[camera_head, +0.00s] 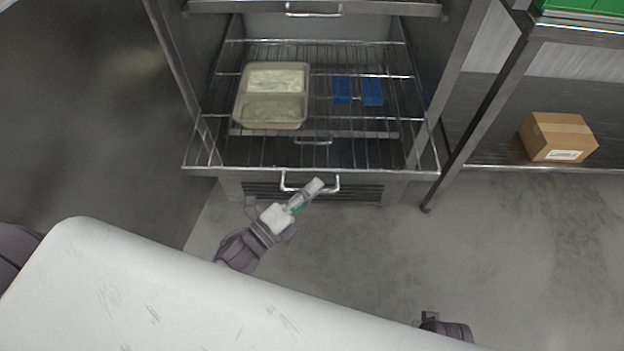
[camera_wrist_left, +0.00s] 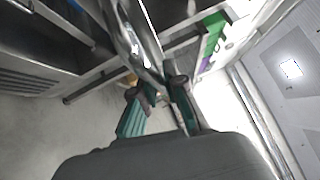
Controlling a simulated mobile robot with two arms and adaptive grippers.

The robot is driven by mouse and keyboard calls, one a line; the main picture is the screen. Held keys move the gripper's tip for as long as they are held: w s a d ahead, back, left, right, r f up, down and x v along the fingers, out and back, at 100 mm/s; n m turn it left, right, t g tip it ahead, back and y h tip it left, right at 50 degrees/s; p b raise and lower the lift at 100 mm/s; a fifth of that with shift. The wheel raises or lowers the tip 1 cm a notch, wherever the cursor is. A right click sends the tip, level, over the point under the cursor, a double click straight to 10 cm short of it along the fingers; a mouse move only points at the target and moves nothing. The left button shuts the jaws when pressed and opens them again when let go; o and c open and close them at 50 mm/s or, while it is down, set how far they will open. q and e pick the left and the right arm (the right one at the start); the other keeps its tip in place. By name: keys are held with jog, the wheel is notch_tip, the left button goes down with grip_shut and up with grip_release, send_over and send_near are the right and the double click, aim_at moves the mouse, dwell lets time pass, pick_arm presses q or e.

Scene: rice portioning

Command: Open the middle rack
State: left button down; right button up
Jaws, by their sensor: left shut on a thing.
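The middle rack (camera_head: 215,162) is a wire shelf that stands pulled out of the steel cabinet in the head view. A metal handle (camera_head: 284,181) hangs at its front edge. My left gripper (camera_head: 317,186) is at the right part of this handle, shut on it. In the left wrist view the fingers (camera_wrist_left: 158,84) reach up to the shiny metal handle (camera_wrist_left: 126,32). A tan two-part tray (camera_head: 272,97) and two blue items (camera_head: 342,90) (camera_head: 372,91) lie in the rack area.
An upper rack with its own handle (camera_head: 314,12) is above. A lower handle (camera_head: 313,141) shows through the wires. A steel shelf (camera_head: 540,168) with a cardboard box (camera_head: 558,138) stands at the right. The floor (camera_head: 500,260) in front is clear.

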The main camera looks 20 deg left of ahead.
pick_arm(q)
jog(key=shift+s, duration=0.1)
jog(key=c, duration=1.2)
grip_release()
jog(key=v, duration=1.2)
jog(key=shift+f, duration=0.1)
